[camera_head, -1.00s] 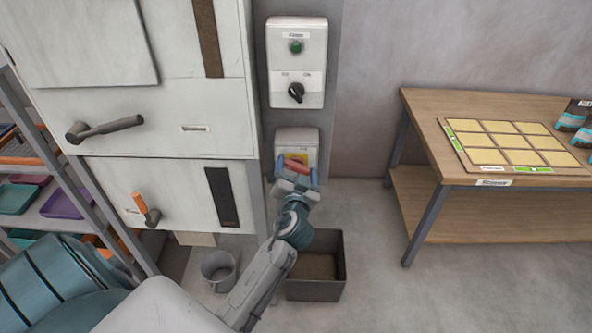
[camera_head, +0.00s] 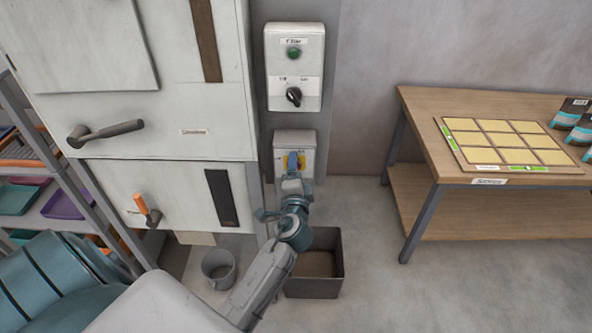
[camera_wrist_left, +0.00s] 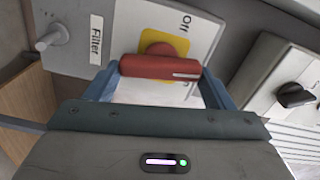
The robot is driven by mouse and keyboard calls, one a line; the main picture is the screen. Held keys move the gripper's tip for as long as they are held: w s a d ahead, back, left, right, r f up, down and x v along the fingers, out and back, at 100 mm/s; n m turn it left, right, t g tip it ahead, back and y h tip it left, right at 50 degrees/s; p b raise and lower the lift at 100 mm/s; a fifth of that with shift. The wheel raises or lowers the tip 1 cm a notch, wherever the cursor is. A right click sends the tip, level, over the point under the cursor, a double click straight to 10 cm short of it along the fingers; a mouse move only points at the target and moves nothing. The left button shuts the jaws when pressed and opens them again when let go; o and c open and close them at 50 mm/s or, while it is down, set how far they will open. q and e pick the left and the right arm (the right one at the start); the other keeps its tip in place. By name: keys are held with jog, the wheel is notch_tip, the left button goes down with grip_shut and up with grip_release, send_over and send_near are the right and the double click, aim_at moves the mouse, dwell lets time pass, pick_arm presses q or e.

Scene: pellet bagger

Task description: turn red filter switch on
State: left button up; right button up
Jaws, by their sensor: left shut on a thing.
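The red filter switch shows in the left wrist view as a red bar handle (camera_wrist_left: 160,67) on a yellow plate (camera_wrist_left: 150,45). Its grey box (camera_head: 281,143) hangs below the control box in the head view, with parts of the yellow plate showing. An "Off" label (camera_wrist_left: 185,22) and a "Filter" label (camera_wrist_left: 96,40) are on the box. The handle lies across the direction of the label text. My left gripper (camera_head: 292,163), also in the wrist view (camera_wrist_left: 160,79), is shut on the red handle, a blue finger at each end. My right gripper is not in view.
The control box (camera_head: 311,88) above has a green button (camera_head: 293,53) and a black knob (camera_head: 293,96). A white cabinet (camera_head: 160,100) stands left. A grey bin (camera_head: 313,288) and a bucket (camera_head: 219,268) are on the floor below. A wooden table (camera_head: 418,110) stands right.

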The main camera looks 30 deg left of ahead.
pick_arm(q)
jog(key=shift+f+m+p, duration=0.1)
jog(key=shift+m+p, duration=0.2)
jog(key=shift+m, duration=0.7)
jog(key=o, duration=1)
jog(key=b+v, duration=0.3)
jog(key=v, duration=0.8)
jog(key=shift+w+f, duration=0.1)
